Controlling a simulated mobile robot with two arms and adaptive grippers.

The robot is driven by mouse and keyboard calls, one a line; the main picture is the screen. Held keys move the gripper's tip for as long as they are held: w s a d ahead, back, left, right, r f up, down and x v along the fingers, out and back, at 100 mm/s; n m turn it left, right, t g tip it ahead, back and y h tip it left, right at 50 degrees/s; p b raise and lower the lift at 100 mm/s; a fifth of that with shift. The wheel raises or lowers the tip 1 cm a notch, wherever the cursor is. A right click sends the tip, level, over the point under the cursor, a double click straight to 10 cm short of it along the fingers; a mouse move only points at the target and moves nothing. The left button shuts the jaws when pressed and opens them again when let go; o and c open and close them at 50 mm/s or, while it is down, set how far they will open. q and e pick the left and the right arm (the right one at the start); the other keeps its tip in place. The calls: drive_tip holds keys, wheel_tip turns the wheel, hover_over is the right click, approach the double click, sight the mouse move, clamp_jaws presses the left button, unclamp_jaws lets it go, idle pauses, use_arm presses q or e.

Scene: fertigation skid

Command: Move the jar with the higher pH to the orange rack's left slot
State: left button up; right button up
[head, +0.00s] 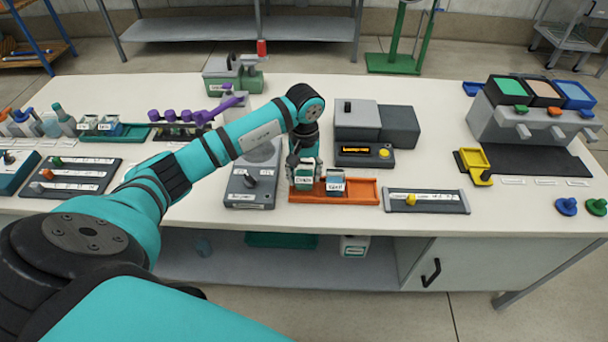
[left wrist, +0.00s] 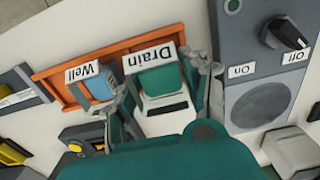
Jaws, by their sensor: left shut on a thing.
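The Drain jar (head: 303,182), with green contents and a white label, is at the left end of the orange rack (head: 362,192). My left gripper (head: 304,168) is shut on it, with a finger on each side, as the left wrist view (left wrist: 168,92) also shows. I cannot tell whether the jar rests fully on the rack's floor. The Well jar (head: 336,184), with blue contents, stands beside it in the rack; it shows in the left wrist view (left wrist: 100,86). The rack's right end is empty. My right gripper is not in view.
A grey meter (head: 362,153) with an unreadable amber display stands behind the rack. A grey stirrer with an On/Off knob (head: 250,181) is close on the left. A slider panel (head: 426,201) is on the right. A green rack (head: 130,133) holds small jars at far left.

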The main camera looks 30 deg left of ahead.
use_arm(q)
drive_tip(key=shift+f, duration=0.95)
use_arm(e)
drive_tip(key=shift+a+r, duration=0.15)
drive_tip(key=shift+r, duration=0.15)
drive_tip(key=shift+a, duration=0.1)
use_arm(q)
drive_tip(key=shift+f, duration=0.2)
drive_tip(key=o, duration=0.9)
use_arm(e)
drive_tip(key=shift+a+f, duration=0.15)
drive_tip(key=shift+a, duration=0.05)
